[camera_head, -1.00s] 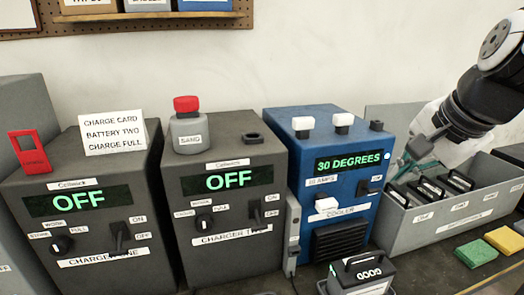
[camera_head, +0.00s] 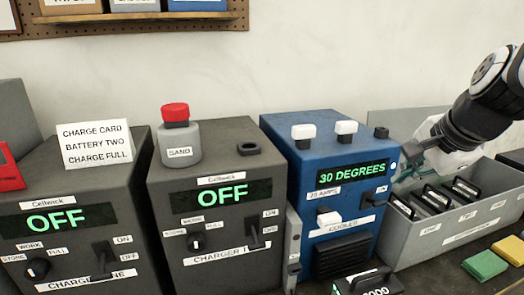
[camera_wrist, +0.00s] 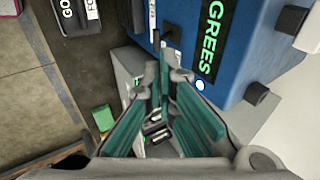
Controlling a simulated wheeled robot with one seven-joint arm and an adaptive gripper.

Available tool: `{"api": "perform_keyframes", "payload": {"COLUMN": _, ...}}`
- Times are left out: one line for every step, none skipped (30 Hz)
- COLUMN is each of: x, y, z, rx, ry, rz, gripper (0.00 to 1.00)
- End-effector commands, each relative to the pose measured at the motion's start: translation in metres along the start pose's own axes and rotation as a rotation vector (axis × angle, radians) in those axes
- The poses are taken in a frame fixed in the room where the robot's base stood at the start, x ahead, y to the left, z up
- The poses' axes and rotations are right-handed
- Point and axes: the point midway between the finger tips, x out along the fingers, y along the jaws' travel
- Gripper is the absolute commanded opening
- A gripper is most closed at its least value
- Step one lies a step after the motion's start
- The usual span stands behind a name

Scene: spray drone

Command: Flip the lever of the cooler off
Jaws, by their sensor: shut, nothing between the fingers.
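The cooler (camera_head: 330,155) is a blue box whose display reads "30 DEGREES"; in the wrist view its blue body (camera_wrist: 245,40) fills the upper right. Its small dark lever (camera_head: 369,198) sits on the right of the front face, below the display. In the wrist view the lever (camera_wrist: 170,32) stands just beyond my fingertips, with no clear contact. My gripper (camera_head: 402,176) is at the cooler's right side, above the grey battery bin. In the wrist view my gripper (camera_wrist: 174,76) has its teal-padded fingers shut at the tips and empty.
Charger two (camera_head: 212,215) and charger one (camera_head: 75,235), both reading OFF, stand left of the cooler. The grey bin (camera_head: 450,235) with several batteries is close on the right. A battery (camera_head: 367,284) stands in front of the cooler. Green (camera_head: 485,265) and yellow (camera_head: 510,248) sponges lie front right.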

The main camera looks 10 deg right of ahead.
Motion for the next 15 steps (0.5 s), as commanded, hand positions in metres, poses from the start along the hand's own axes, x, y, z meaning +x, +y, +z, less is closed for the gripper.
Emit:
{"api": "perform_keyframes", "payload": {"x": 0.013, "y": 0.002, "z": 0.001, "rx": -0.001, "ry": -0.003, "rz": 0.006, "gripper": 0.00}}
{"api": "perform_keyframes", "payload": {"x": 0.019, "y": 0.001, "z": 0.001, "rx": -0.001, "ry": -0.003, "rz": 0.005, "gripper": 0.00}}
{"api": "perform_keyframes", "payload": {"x": 0.027, "y": 0.001, "z": 0.001, "rx": 0.000, "ry": -0.003, "rz": 0.005, "gripper": 0.00}}
{"api": "perform_keyframes", "payload": {"x": 0.033, "y": 0.001, "z": 0.001, "rx": 0.000, "ry": -0.003, "rz": 0.005, "gripper": 0.00}}
{"api": "perform_keyframes", "payload": {"x": 0.039, "y": 0.001, "z": 0.001, "rx": 0.000, "ry": -0.002, "rz": 0.005, "gripper": 0.00}}
{"api": "perform_keyframes", "payload": {"x": 0.046, "y": 0.001, "z": 0.000, "rx": -0.001, "ry": -0.002, "rz": 0.004, "gripper": 0.00}}
{"api": "perform_keyframes", "payload": {"x": 0.052, "y": 0.001, "z": 0.001, "rx": 0.000, "ry": -0.002, "rz": 0.004, "gripper": 0.00}}
{"api": "perform_keyframes", "payload": {"x": 0.057, "y": 0.001, "z": 0.001, "rx": 0.000, "ry": -0.002, "rz": 0.004, "gripper": 0.00}}
{"api": "perform_keyframes", "payload": {"x": 0.064, "y": 0.001, "z": 0.000, "rx": 0.000, "ry": -0.002, "rz": 0.004, "gripper": 0.00}}
{"api": "perform_keyframes", "payload": {"x": 0.069, "y": 0.001, "z": 0.001, "rx": 0.000, "ry": -0.002, "rz": 0.005, "gripper": 0.00}}
{"api": "perform_keyframes", "payload": {"x": 0.073, "y": 0.001, "z": 0.001, "rx": 0.000, "ry": -0.002, "rz": 0.003, "gripper": 0.00}}
{"api": "perform_keyframes", "payload": {"x": 0.078, "y": 0.001, "z": 0.001, "rx": 0.000, "ry": -0.002, "rz": 0.004, "gripper": 0.00}}
{"api": "perform_keyframes", "payload": {"x": 0.082, "y": 0.001, "z": 0.001, "rx": 0.000, "ry": -0.002, "rz": 0.004, "gripper": 0.00}}
{"api": "perform_keyframes", "payload": {"x": 0.085, "y": 0.001, "z": 0.000, "rx": 0.000, "ry": -0.001, "rz": 0.003, "gripper": 0.00}}
{"api": "perform_keyframes", "payload": {"x": 0.088, "y": 0.001, "z": 0.000, "rx": 0.000, "ry": -0.001, "rz": 0.002, "gripper": 0.00}}
